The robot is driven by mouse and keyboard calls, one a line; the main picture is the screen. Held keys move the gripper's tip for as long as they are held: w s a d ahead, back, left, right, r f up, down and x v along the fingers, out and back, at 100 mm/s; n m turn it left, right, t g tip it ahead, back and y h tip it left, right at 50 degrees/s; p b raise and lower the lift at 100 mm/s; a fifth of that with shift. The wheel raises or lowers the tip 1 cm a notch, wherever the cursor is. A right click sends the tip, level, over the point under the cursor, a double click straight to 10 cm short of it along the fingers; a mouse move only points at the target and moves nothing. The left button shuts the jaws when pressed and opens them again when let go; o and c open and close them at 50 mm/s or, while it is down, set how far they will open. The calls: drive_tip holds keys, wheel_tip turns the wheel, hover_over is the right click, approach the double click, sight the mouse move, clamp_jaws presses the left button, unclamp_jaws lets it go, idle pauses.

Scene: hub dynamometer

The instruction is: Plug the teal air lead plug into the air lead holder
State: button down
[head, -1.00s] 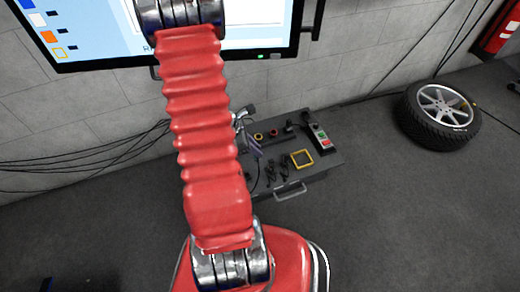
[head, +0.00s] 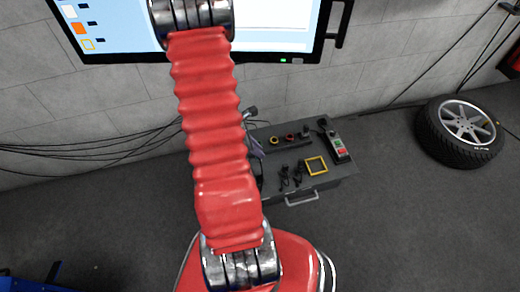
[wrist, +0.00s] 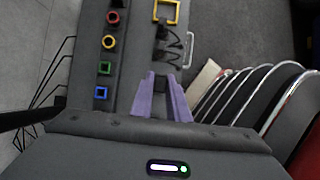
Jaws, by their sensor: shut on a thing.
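My gripper (wrist: 162,92) has two purple fingers pointing toward the workbench top. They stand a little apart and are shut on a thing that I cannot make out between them. No teal plug shows clearly in either view. A row of coloured sockets lies left of the fingers in the wrist view: red (wrist: 113,17), yellow (wrist: 109,42), green (wrist: 105,68) and blue (wrist: 101,93). I cannot tell which part is the air lead holder.
The grey bench top (head: 322,180) has a yellow square frame (head: 316,165), black cabled leads (head: 291,175) and a switch box (head: 337,147). A handle (head: 302,199) is on its front. A screen hangs above; a wheel (head: 460,131) lies right. Floor between is clear.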

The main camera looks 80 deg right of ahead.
wheel_tip(320, 180, down, 13)
idle(1.9)
drive_tip(key=shift+s+f, duration=0.1)
drive_tip(key=shift+s, duration=0.05)
idle(0.6)
drive_tip(key=shift+f, duration=1.3)
idle(0.6)
drive_tip(key=c, duration=1.6)
unclamp_jaws()
drive_tip(key=shift+r, duration=0.1)
drive_tip(key=shift+v, duration=6.75)
